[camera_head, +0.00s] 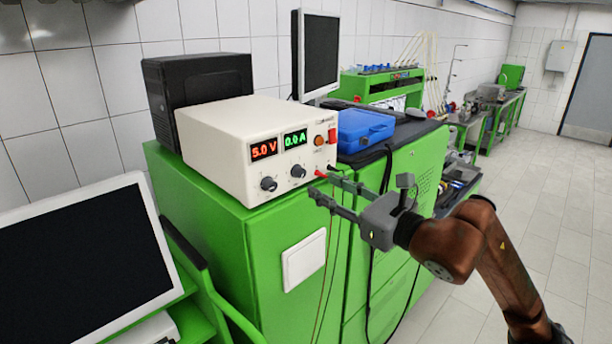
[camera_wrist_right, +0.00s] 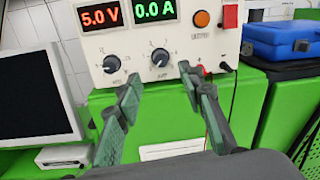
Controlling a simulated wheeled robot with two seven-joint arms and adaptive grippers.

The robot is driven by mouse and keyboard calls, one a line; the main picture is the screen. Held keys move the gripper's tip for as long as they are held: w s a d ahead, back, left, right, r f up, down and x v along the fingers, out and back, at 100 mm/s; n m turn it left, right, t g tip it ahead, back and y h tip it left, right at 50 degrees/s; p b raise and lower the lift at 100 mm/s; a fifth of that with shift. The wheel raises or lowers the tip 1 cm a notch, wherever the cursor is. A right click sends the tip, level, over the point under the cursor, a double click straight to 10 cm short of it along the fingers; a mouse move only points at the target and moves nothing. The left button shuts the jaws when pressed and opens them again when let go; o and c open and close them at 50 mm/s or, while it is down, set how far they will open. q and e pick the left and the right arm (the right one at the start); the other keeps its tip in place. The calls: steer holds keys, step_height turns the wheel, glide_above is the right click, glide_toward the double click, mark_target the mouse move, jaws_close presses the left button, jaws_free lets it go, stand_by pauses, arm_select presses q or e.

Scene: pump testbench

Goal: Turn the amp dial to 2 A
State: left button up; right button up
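The power supply (camera_head: 222,150) is a cream box on the green cabinet. Its red display reads 5.0 V and its green display reads 0.0 A. The amp dial (camera_head: 298,171) is the right black knob, below the green display; it also shows in the right wrist view (camera_wrist_right: 160,57). The volt dial (camera_head: 268,184) is the left knob. My right gripper (camera_head: 322,187) is open and empty, in front of the panel and apart from it. In the right wrist view its fingertips (camera_wrist_right: 159,75) lie just below the amp dial, one to each side. My left gripper is out of view.
Red and black leads (camera_head: 325,174) plug in at the panel's lower right and hang down. An orange button (camera_head: 319,141) and red switch (camera_head: 332,134) are at upper right. A blue case (camera_head: 364,130) stands to the right, a monitor (camera_head: 85,262) at lower left.

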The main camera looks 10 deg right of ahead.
mark_target(303, 175)
steer(key=p+x, duration=0.2)
steer(key=x, duration=0.5)
steer(key=shift+r, duration=0.1)
steer(key=shift+w+a, duration=0.1)
steer(key=shift+w, duration=0.25)
steer(key=shift+c, duration=0.3)
jaws_close()
